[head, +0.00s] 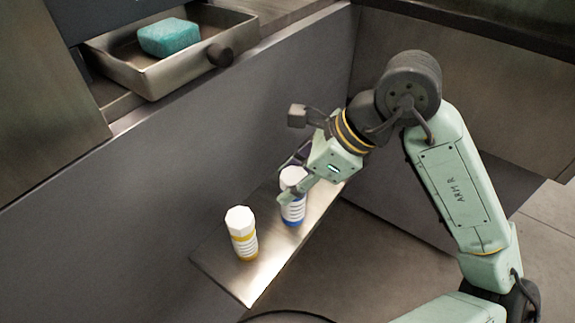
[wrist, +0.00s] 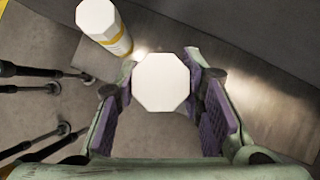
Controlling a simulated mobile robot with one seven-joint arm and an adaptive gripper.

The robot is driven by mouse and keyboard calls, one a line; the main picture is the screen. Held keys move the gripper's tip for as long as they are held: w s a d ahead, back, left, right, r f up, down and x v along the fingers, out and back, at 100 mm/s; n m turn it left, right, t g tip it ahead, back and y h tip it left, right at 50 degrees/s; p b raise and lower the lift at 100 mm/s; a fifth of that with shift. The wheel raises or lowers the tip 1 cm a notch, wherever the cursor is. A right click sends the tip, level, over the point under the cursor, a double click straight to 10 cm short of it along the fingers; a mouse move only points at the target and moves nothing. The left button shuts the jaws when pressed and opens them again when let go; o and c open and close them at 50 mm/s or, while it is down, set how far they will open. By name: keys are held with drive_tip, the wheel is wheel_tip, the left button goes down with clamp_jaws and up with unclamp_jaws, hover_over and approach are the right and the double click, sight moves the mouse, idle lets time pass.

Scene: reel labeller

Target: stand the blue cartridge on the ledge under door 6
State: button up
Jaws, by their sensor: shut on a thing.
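The blue cartridge (head: 292,212) is a white bottle shape with a blue band near its base and a white faceted cap. It is upright at the metal ledge (head: 250,285); whether its base touches the ledge I cannot tell. My gripper (head: 290,190) is shut on it near the top. In the wrist view, its octagonal cap (wrist: 162,82) is between the purple-padded fingers of my gripper (wrist: 165,95), and its body is hidden below the cap. No door number is readable in either view.
A yellow-banded cartridge (head: 241,232) stands upright on the ledge to the left; the wrist view shows it too (wrist: 103,28). A grey wall backs the ledge. Above, an open drawer (head: 165,80) with a black knob holds a teal sponge (head: 169,37).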

drive_tip(key=w+f, duration=0.1)
drive_tip(key=w, duration=0.1)
drive_tip(key=w+a+f+p, duration=0.1)
drive_tip(key=w, duration=0.1)
drive_tip(key=w+f, duration=0.2)
drive_tip(key=shift+a+p, duration=0.15)
drive_tip(key=shift+p, duration=0.25)
drive_tip(key=shift+f, duration=0.2)
drive_tip(key=o, duration=1.3)
drive_tip(key=shift+r, duration=0.1)
drive_tip(key=b+v, duration=0.1)
drive_tip(key=v, duration=1.1)
drive_tip(key=shift+b, duration=0.3)
